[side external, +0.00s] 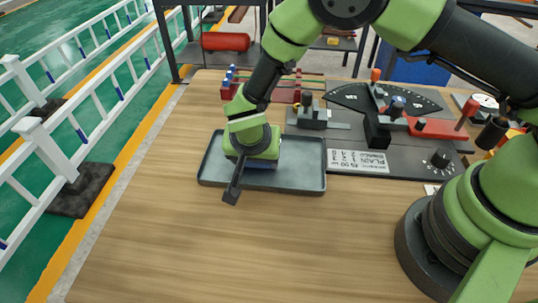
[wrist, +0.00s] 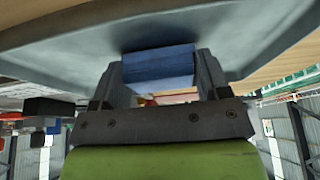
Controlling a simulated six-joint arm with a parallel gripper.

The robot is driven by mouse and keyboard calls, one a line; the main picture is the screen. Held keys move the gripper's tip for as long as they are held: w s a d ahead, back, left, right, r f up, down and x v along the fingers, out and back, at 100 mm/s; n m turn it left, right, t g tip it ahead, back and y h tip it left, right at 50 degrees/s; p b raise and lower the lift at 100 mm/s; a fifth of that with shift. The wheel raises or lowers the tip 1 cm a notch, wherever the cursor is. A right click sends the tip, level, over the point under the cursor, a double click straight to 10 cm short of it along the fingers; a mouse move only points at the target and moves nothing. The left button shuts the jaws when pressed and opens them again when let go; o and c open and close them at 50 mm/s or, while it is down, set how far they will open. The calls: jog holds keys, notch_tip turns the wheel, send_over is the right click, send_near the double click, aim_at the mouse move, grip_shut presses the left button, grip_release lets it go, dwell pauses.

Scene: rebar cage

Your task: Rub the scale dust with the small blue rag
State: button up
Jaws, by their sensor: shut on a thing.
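The small blue rag (wrist: 160,66) is held between the two grey fingers of my gripper (wrist: 158,78) in the wrist view. In the side view only a thin blue strip of the rag (side external: 262,165) shows beneath my green wrist. The rag is down at the floor of the shallow grey tray (side external: 303,165) and appears to touch it, left of the tray's middle. The tray also fills the upper part of the wrist view (wrist: 70,50). I cannot make out any scale dust on the tray.
Behind the tray is a red rack (side external: 285,92) with thin rods. A dark bending fixture (side external: 385,130) with a red lever (side external: 435,128) stands at the back right. The wooden bench (side external: 230,250) is clear in front. A white railing (side external: 60,150) runs along the left.

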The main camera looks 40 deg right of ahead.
jog(key=shift+w+a, duration=1.35)
jog(key=shift+a, duration=0.1)
jog(key=shift+w+a+r, duration=0.1)
jog(key=shift+w+a, duration=0.1)
notch_tip(320, 180, up, 8)
jog(key=shift+d, duration=0.15)
